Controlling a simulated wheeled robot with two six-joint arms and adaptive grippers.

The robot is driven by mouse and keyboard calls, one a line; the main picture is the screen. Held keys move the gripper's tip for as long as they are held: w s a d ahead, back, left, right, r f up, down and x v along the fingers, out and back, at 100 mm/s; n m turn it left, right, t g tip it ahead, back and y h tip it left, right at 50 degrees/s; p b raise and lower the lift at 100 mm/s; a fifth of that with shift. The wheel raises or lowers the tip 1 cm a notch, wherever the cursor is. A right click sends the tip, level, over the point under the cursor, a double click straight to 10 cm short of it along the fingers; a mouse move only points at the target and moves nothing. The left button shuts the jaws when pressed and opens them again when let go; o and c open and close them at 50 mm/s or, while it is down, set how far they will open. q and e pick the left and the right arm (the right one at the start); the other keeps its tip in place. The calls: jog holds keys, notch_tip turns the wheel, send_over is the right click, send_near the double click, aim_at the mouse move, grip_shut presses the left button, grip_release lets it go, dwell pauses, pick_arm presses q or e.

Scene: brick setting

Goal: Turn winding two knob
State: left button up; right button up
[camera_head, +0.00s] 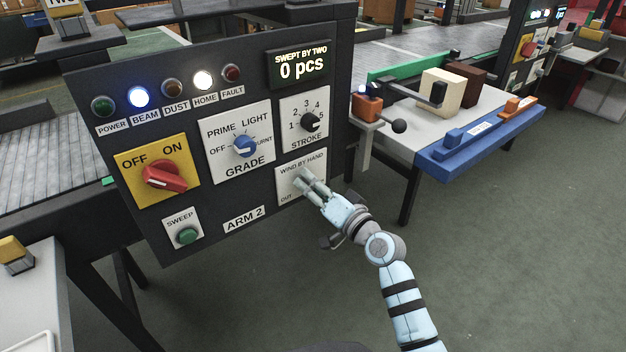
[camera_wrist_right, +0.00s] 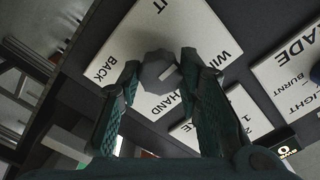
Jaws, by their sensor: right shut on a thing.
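The grey faceted winding knob (camera_wrist_right: 158,72) shows in the right wrist view, on the white WIND BY HAND plate. The plate (camera_head: 287,189) is at the lower right of the dark control panel in the head view. My right gripper (camera_head: 304,176) reaches the plate and hides the knob there. In the wrist view its two dark fingers (camera_wrist_right: 160,66) lie on both sides of the knob, shut on it. The plate reads OUT at one end and BACK at the other. My left gripper is in neither view.
The panel also carries a red OFF/ON switch (camera_head: 165,177), a blue GRADE knob (camera_head: 245,146), a black STROKE knob (camera_head: 310,122) and a green SWEEP button (camera_head: 188,235). A table with blocks (camera_head: 440,90) stands to the right. The floor below is clear.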

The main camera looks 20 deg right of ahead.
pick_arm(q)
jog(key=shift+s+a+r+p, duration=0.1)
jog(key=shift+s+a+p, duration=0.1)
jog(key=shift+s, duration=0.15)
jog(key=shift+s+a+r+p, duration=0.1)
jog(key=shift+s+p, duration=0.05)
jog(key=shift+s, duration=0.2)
pick_arm(e)
jog(key=shift+m, duration=0.8)
jog(key=o, duration=1.1)
jog(key=shift+o, duration=0.2)
jog(key=shift+s, duration=0.1)
jog(key=v, duration=1.2)
